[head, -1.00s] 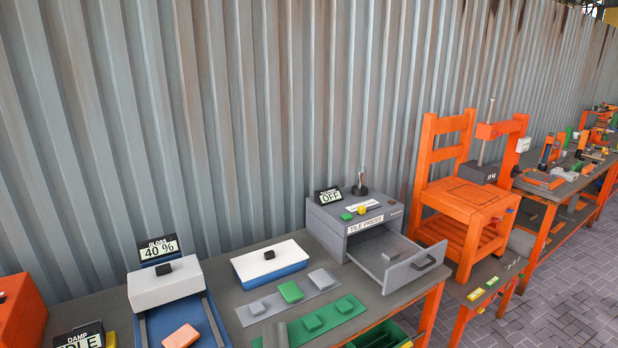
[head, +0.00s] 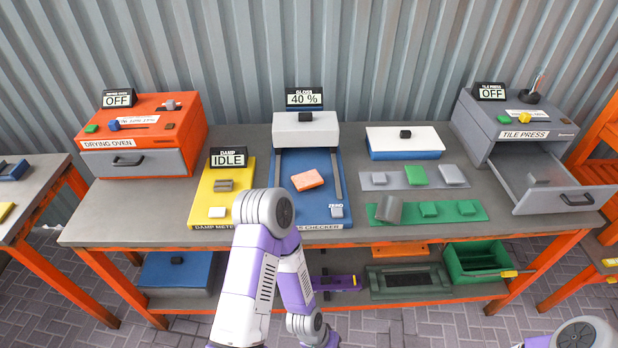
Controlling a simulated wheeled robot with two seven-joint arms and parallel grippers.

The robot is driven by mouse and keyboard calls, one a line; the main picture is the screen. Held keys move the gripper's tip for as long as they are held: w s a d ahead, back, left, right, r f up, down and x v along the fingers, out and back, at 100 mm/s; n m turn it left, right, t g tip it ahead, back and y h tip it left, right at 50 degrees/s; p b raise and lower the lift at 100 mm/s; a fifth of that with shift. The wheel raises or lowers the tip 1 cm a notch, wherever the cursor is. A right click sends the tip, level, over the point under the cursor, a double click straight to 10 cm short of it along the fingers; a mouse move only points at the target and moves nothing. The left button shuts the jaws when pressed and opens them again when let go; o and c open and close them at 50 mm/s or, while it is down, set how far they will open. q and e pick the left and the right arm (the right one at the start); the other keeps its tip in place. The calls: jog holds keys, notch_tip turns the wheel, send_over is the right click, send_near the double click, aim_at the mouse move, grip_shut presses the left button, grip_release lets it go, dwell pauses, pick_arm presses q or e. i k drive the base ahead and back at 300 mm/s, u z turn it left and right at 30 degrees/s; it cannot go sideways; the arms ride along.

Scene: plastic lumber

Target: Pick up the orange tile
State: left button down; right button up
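The orange tile (head: 307,180) is a small salmon-orange block. It lies tilted in the picture on the blue bed of the gloss checker (head: 290,165), in front of its white head, under a display reading 40 %. My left arm comes up from the bottom, its grey-and-purple links in front of the bench edge below the tile. My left gripper is not clearly visible; no fingertips show. Only a part of my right arm shows at the bottom right corner, and its gripper is out of view.
The yellow damp meter (head: 205,197) and orange drying oven (head: 150,128) stand to the left. On the right are a white-topped blue box (head: 405,142), a grey strip and green strip (head: 465,215) with tiles, and the tile press (head: 510,130) with its drawer open. The bench front edge is clear at right.

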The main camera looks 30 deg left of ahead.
aim_at(311, 179)
jog(key=z, duration=1.3)
jog(key=k, duration=0.9)
jog(key=u, duration=1.75)
jog(key=i, duration=0.5)
